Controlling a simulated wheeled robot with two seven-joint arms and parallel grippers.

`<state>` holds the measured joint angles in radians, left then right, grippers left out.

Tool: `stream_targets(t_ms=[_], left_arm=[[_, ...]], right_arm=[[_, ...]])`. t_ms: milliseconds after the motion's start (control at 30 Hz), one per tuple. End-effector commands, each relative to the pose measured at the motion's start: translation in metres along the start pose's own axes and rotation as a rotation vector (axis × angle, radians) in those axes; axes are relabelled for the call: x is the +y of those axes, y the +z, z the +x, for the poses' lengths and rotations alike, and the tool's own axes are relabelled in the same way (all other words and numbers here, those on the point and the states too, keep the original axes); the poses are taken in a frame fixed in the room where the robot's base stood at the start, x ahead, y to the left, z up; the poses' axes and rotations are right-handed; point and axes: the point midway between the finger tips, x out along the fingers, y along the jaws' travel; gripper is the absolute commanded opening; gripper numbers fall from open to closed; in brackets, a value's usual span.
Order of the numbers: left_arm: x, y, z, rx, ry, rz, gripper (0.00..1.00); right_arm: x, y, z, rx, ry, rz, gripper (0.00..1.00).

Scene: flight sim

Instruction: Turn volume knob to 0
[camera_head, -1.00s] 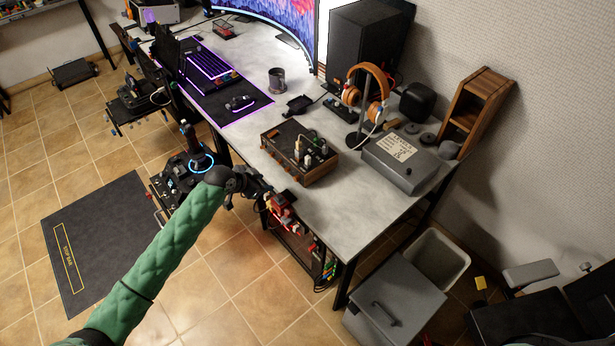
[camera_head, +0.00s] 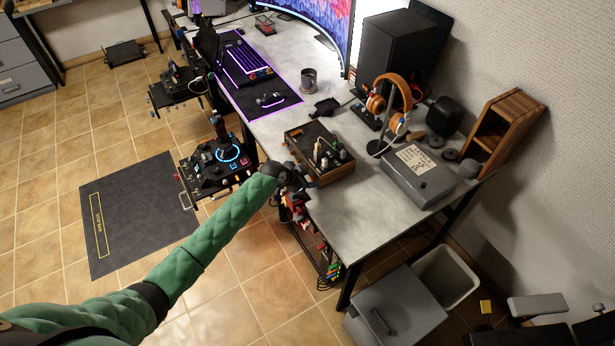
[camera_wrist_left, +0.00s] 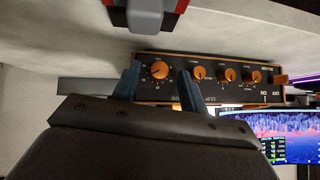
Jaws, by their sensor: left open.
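The amplifier box (camera_head: 318,152), dark with wood-coloured sides, stands near the desk's front edge. Its knob panel faces away from the head view. In the left wrist view the panel (camera_wrist_left: 180,60) appears upside down, with a larger orange knob (camera_wrist_left: 159,70) at left and smaller orange knobs to its right. The larger one looks like the volume knob; its setting is too small to read. My left gripper (camera_head: 295,184) is in front of the box. In the wrist view its open blue fingers (camera_wrist_left: 158,84) straddle the larger knob, without clear contact. My right gripper is not in view.
Plugs and cables (camera_head: 328,154) stand up from the box's top. A grey metal case (camera_head: 418,176) and a headphone stand (camera_head: 378,145) are to its right. A joystick panel (camera_head: 215,165) is left of my arm. Bare desk (camera_head: 365,215) lies right of the box.

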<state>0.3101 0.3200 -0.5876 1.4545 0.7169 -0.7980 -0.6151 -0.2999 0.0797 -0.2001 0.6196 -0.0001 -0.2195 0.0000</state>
Motion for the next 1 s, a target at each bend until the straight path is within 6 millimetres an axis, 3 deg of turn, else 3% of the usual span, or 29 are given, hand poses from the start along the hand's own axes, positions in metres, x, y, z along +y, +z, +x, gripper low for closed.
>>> stream_targets(t_ms=[367,600,1000], left_arm=[[0.0,0.0,0.005,0.0,0.0,0.001,0.43],[0.0,0.0,0.004,0.0,0.0,0.0,0.0],[-0.002,0.001,0.006,0.001,0.041,-0.04,0.0]], right_arm=[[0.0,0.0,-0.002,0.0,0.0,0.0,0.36],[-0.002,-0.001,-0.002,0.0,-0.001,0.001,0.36],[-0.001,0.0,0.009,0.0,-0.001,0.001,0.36]])
